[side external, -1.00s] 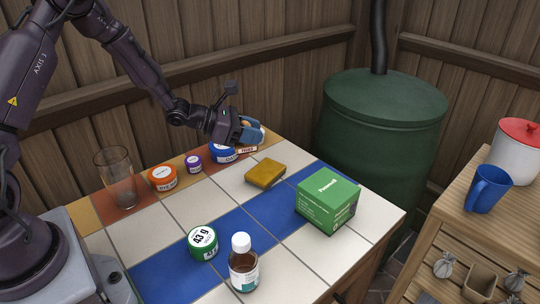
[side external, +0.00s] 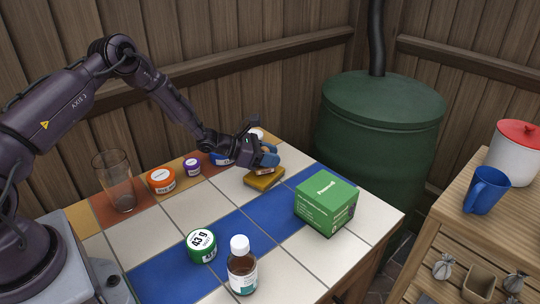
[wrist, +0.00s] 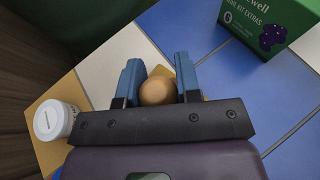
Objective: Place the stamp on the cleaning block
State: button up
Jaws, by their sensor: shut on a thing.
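My gripper (side external: 267,159) is shut on the stamp (side external: 264,170), a small wooden piece with a round knob. The stamp's brown knob (wrist: 157,91) sits between the two blue fingers in the wrist view. The cleaning block (side external: 262,182) is a yellow-brown slab lying on the tiled table, directly below the stamp in the side view. In the wrist view a bit of the block (wrist: 161,71) shows behind the knob; the rest is hidden. I cannot tell whether the stamp touches the block.
A green box (side external: 325,203) stands right of the block. Blue (side external: 220,158), purple (side external: 192,167) and orange (side external: 161,180) tubs and a glass (side external: 115,182) line the back. A white-capped jar (wrist: 54,120) is close left. A green tub (side external: 202,245) and bottle (side external: 241,268) stand in front.

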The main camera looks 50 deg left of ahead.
jog(key=shift+f, duration=0.1)
jog(key=o, duration=0.9)
